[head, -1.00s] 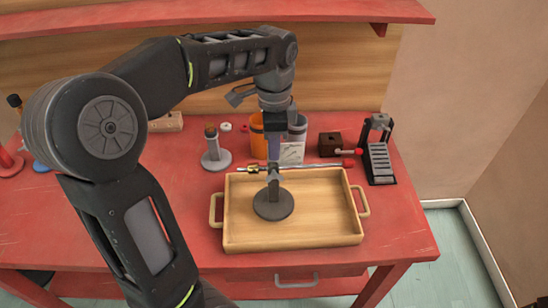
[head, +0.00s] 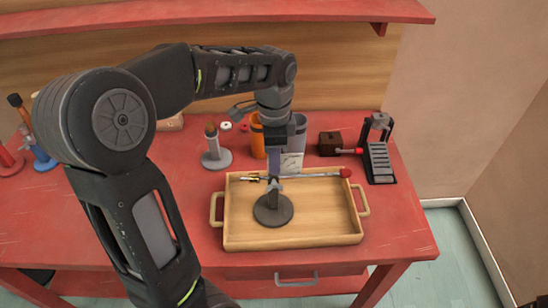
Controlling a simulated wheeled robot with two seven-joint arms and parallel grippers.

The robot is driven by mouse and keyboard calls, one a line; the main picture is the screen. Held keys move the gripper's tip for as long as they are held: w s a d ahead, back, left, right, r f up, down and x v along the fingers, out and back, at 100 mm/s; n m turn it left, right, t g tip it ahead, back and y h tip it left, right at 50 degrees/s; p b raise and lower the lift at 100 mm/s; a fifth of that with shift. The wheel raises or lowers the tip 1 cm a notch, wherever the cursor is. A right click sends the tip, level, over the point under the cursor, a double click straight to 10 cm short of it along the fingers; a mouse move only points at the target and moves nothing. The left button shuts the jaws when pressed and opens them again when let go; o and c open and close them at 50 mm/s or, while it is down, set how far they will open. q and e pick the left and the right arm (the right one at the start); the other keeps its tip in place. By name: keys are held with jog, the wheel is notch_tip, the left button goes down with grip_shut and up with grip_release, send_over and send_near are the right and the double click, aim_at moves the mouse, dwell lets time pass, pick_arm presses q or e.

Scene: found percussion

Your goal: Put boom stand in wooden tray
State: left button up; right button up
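The boom stand (head: 273,210) has a round dark grey base, a short upright post and a thin, near-horizontal rod with a red tip at its right end. It is upright, with its base over the left-middle of the wooden tray (head: 325,237). I cannot tell for sure whether the base touches the tray floor. The tray is light wood with a handle on each side. My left gripper (head: 273,174) points straight down and is shut on the boom stand at the top of its post. The fingertips are partly lost against the stand. My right gripper is out of view.
Behind the tray stand an orange cup (head: 257,142), a grey cup (head: 298,133), a pale card (head: 291,163) and a grey stand (head: 215,157). A dark brown block (head: 329,143) and a black pedal (head: 379,160) are at back right.

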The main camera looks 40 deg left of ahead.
pick_arm(q)
jog(key=shift+r, duration=0.15)
notch_tip(320, 180, up, 6)
jog(key=shift+w+f+b, duration=0.1)
jog(key=shift+b, duration=0.3)
notch_tip(320, 180, up, 6)
jog(key=p, duration=0.4)
